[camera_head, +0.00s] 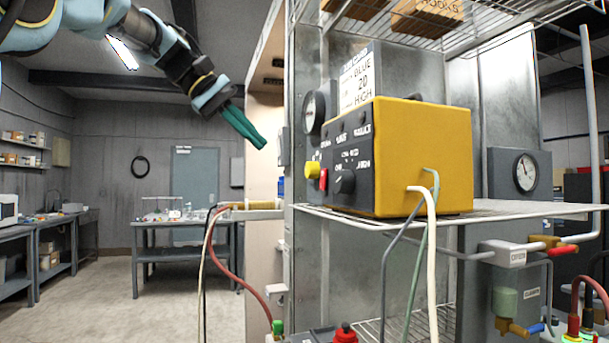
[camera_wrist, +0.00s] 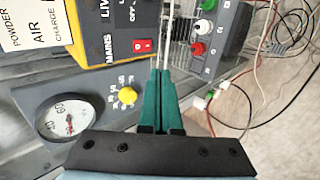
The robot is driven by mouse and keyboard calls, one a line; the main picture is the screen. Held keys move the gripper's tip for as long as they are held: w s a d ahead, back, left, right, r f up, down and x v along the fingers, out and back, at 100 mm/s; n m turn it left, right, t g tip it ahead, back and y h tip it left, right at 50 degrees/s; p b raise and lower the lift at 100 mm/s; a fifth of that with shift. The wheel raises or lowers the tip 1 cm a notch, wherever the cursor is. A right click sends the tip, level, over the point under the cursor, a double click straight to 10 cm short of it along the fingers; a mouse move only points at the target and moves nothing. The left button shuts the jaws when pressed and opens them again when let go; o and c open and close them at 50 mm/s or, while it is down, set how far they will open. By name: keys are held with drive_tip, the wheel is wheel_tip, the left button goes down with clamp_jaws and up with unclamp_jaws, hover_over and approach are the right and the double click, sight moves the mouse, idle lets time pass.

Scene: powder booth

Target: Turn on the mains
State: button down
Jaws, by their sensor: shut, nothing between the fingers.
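A yellow control box (camera_head: 425,155) with a dark front panel stands on a wire shelf. In the wrist view the box (camera_wrist: 85,25) shows a red rocker switch (camera_wrist: 143,46) beside the word MAINS, with OFF printed near it. A small red part (camera_head: 323,179) at the panel's lower left in the head view looks like this switch. My gripper (camera_head: 263,146) is in the air left of the box, its teal fingers together and empty. In the wrist view the fingertips (camera_wrist: 167,72) appear just right of and below the switch; I cannot tell the gap in depth.
A yellow knob (camera_wrist: 127,95) and a round gauge (camera_wrist: 66,118) are close to the fingers. A black knob (camera_head: 343,181) is on the box panel. Cables and hoses (camera_head: 430,235) hang before the shelf (camera_head: 500,209). A grey unit with coloured terminals (camera_wrist: 200,45) is at right.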

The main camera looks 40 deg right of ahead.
sight(322, 182)
drive_tip(key=shift+s+d+r+p+x, duration=0.1)
drive_tip(key=shift+d+r+p+x, duration=0.35)
drive_tip(key=shift+x, duration=1.7)
drive_tip(key=shift+s+d+r+p+x, duration=0.15)
drive_tip(key=shift+p+x, duration=0.55)
drive_tip(key=shift+x, duration=1.45)
drive_tip(key=shift+s+d+r+p+x, duration=0.1)
drive_tip(key=shift+r+p+x, duration=0.3)
drive_tip(key=shift+x, duration=1.8)
drive_tip(key=shift+f, duration=0.15)
drive_tip(key=shift+f, duration=0.15)
drive_tip(key=h+b, duration=0.1)
drive_tip(key=b, duration=0.2)
drive_tip(key=shift+d+f, duration=0.2)
drive_tip(key=shift+f, duration=0.05)
drive_tip(key=shift+s+r, duration=0.15)
drive_tip(key=shift+r, duration=0.1)
drive_tip(key=shift+d+r+p, duration=0.1)
drive_tip(key=shift+r+p, duration=0.05)
drive_tip(key=shift+p, duration=0.15)
